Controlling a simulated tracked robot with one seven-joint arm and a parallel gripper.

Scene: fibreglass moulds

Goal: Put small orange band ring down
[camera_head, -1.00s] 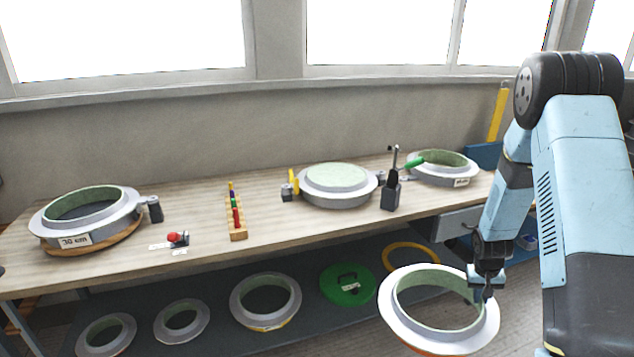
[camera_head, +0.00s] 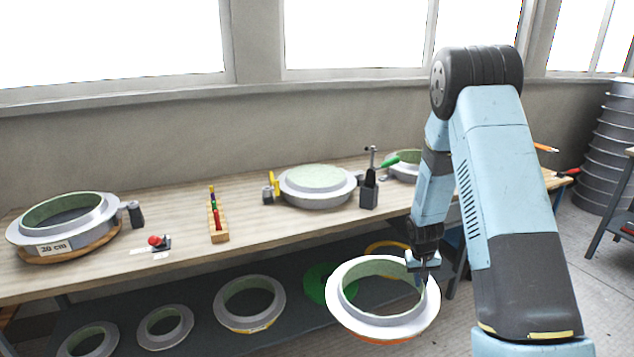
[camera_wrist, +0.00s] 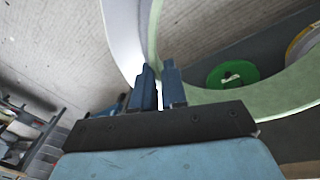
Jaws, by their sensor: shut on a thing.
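My gripper (camera_head: 421,268) is shut on the right side of the wall of a grey ring (camera_head: 345,309) with a pale green inside. A thin orange band shows at the ring's lower edge. The ring hangs in the air in front of the bench, roughly level and overlapping the lower shelf in the picture. In the wrist view the ring's wall (camera_wrist: 154,35) runs down between my two fingers (camera_wrist: 159,85), and its green inner face curves off to the right.
The lower shelf (camera_head: 205,322) holds several rings, a green disc (camera_head: 316,283) and a yellow hoop (camera_head: 374,246). The bench top (camera_head: 180,237) carries moulds, a red-knobbed tool (camera_head: 157,242) and a peg rack (camera_head: 217,222). A tall stack of grey rings (camera_head: 605,150) stands at the right.

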